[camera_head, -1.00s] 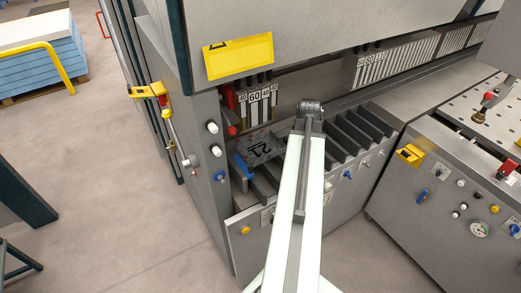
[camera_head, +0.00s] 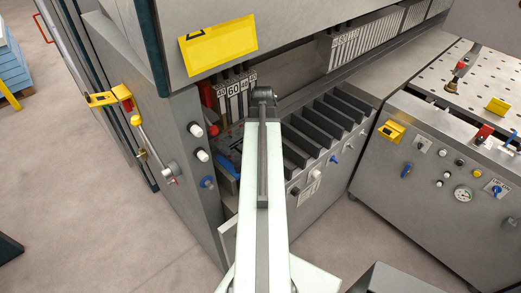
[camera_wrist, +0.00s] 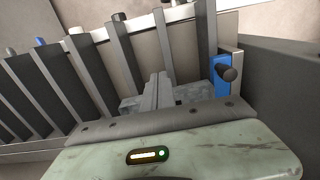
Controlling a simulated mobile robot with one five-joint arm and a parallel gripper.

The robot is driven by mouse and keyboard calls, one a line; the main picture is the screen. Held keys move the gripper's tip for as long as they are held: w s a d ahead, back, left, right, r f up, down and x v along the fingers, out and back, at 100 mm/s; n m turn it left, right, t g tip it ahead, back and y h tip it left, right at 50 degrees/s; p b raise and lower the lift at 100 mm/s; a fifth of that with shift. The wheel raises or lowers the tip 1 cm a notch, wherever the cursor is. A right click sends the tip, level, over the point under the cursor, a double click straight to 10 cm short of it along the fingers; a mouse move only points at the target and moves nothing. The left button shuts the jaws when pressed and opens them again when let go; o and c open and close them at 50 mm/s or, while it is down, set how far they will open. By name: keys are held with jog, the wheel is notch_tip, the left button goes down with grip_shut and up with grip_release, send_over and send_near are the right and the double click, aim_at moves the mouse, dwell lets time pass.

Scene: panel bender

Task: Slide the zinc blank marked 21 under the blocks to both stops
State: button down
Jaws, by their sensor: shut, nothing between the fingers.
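The zinc blank (camera_head: 229,136) lies at the left end of the slotted bed, below the numbered blocks (camera_head: 238,92). My arm now covers most of it, including its mark. In the wrist view a grey plate that looks like the blank (camera_wrist: 192,94) shows around my gripper (camera_wrist: 158,78). The fingers are together and empty, over or at the plate; contact cannot be told. A blue stop (camera_head: 229,164) stands beside the blank and also shows right of the fingers in the wrist view (camera_wrist: 221,76). My gripper is hidden behind my arm in the head view. The second stop cannot be made out.
Dark bed ribs (camera_head: 325,120) with open slots run right of my arm. A red clamp-like part (camera_head: 207,94) is left of the blocks. The machine's side post (camera_head: 195,150) bounds the left. A perforated table (camera_head: 450,85) stands at right.

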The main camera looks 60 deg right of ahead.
jog(key=w+d+f+b, duration=0.1)
jog(key=w+f+b, duration=0.2)
jog(key=f, duration=0.3)
jog(key=shift+w+d+f+b, duration=0.15)
jog(key=shift+w+b, duration=0.1)
jog(key=shift+b, duration=0.65)
